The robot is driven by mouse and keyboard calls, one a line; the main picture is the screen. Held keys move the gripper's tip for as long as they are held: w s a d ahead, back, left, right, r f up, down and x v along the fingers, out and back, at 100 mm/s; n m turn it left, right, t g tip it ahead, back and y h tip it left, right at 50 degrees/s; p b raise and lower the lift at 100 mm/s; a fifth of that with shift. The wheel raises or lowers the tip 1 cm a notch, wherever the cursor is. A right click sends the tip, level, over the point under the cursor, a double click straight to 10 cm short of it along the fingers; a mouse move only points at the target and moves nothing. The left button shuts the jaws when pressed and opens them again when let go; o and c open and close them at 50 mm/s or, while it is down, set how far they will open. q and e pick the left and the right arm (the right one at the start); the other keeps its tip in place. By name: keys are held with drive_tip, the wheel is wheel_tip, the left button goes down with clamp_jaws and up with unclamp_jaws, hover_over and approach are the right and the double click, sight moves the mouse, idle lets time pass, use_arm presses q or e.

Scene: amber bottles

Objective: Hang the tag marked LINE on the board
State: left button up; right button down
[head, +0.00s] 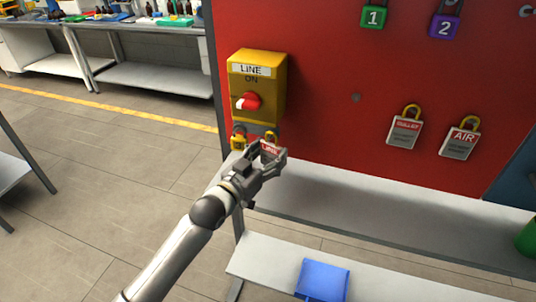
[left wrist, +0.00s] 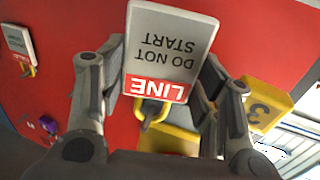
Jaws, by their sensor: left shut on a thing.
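My left gripper (head: 272,154) is shut on the LINE tag (head: 270,147), just below the yellow LINE switch box (head: 257,85) on the red board (head: 330,60). In the left wrist view the white tag (left wrist: 170,45), with a red LINE band and DO NOT START, appears upside down between the fingers (left wrist: 165,95). Its yellow hook (left wrist: 151,110) shows at the band end; I cannot tell whether it is around anything. A yellow padlock (head: 238,141) is beside the gripper; its 3 shows in the left wrist view (left wrist: 264,106). My right gripper is out of view.
Two other tags, one marked AIR (head: 460,143) and another red-banded one (head: 404,132), hang on the board to the right. A green padlock 1 (head: 374,15) and a purple padlock 2 (head: 445,25) are above. A grey shelf (head: 360,210) runs below; a blue object (head: 322,279) lies lower.

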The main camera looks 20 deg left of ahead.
use_arm(q)
drive_tip(key=o, duration=1.1)
drive_tip(key=shift+s, duration=0.15)
drive_tip(key=shift+s+a, duration=0.1)
drive_tip(key=shift+s, duration=0.1)
drive_tip(key=v, duration=1.1)
drive_tip(key=shift+s, duration=0.2)
